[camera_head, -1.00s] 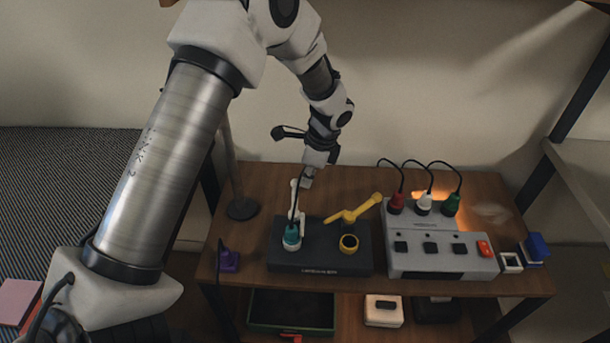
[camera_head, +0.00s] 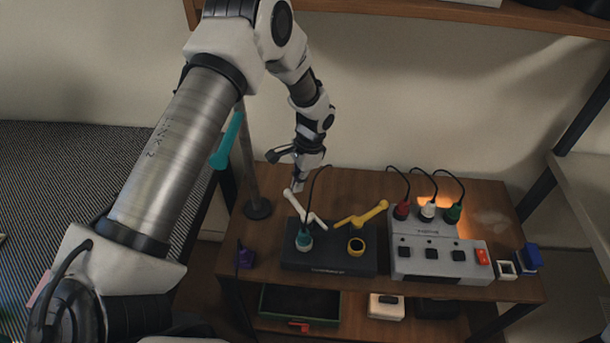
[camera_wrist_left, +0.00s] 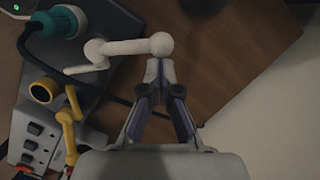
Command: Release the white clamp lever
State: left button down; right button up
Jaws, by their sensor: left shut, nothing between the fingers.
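The white clamp lever (camera_head: 310,217) is on the dark box (camera_head: 345,265), beside the teal connector (camera_head: 304,241). Its free arm leans up and left. In the left wrist view the lever (camera_wrist_left: 125,47) ends in a round white knob (camera_wrist_left: 161,44). My left gripper (camera_head: 297,187) is shut and empty, its fingertips (camera_wrist_left: 159,64) right by that knob; whether they touch I cannot tell. A yellow lever (camera_head: 370,213) and a yellow-ringed socket (camera_head: 356,246) are on the same box. My right gripper is not in view.
A grey switch panel (camera_head: 440,262) with red, white and green plugs stands to the right. Bare wood lies around the box.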

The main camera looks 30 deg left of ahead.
pick_arm(q)
jog(key=shift+s+a+n+p, duration=0.4)
jog(key=shift+s+n+p, duration=0.1)
jog(key=shift+s+p, duration=0.15)
dwell(0.3)
jog(key=v, duration=1.2)
jog(key=shift+w, duration=0.15)
